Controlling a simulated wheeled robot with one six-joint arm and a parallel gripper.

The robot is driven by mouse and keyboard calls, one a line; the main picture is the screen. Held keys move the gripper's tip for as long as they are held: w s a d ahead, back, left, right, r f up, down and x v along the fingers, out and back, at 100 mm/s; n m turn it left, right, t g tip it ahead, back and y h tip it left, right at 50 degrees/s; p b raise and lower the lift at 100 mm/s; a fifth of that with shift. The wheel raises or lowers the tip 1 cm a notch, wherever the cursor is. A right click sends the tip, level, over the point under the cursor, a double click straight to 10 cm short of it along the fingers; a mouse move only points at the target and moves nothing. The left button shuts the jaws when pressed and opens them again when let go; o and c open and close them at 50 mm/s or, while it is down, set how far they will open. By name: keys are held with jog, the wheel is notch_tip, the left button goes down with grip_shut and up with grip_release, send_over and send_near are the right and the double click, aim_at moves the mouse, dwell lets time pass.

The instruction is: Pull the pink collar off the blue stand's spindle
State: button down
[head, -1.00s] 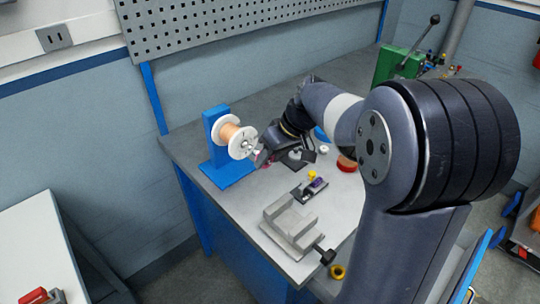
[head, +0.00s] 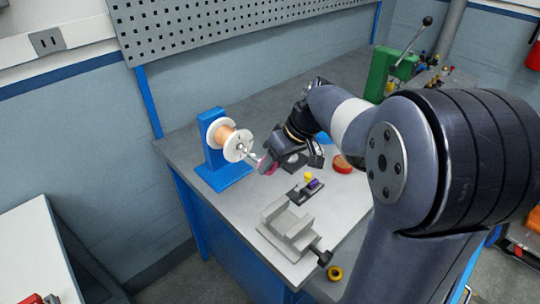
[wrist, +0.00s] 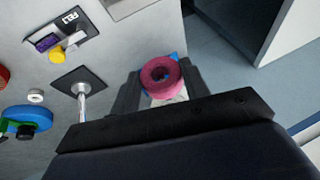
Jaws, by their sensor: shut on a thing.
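The blue stand (head: 222,178) is upright at the table's left side and carries a copper-coloured spool with white flanges (head: 237,147). Its metal spindle (head: 250,155) points out toward my gripper (head: 265,163). The pink collar (head: 268,167) shows partly at my fingertips, to the right of the spool. In the wrist view the collar (wrist: 161,73) is a pink ring between the two fingers of my gripper (wrist: 160,84), which is shut on it. Bluish and pale patches show through its hole, with no clear rod in it. The spindle's tip is hard to make out.
A grey vise (head: 288,228) stands at the table's front, with a block with yellow and purple parts (head: 308,188) behind it. A red round part (head: 342,163) lies to the right. A post on a dark plate (wrist: 82,90) stands left of my gripper.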

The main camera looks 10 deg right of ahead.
jog(key=shift+s+f, duration=0.25)
jog(key=shift+f, duration=0.55)
jog(key=shift+d+f, duration=0.1)
jog(key=shift+f, duration=0.1)
jog(key=shift+s+d, duration=0.4)
jog(key=shift+s, duration=0.45)
jog(key=shift+r, duration=0.1)
jog(key=shift+d, duration=0.1)
jog(key=shift+s+d+r+b, duration=0.1)
jog(key=shift+s+d+b, duration=0.15)
jog(key=shift+s+d, duration=0.4)
jog(key=shift+s+d+b, duration=0.2)
jog(key=shift+s+d, duration=0.15)
jog(key=shift+s, duration=0.55)
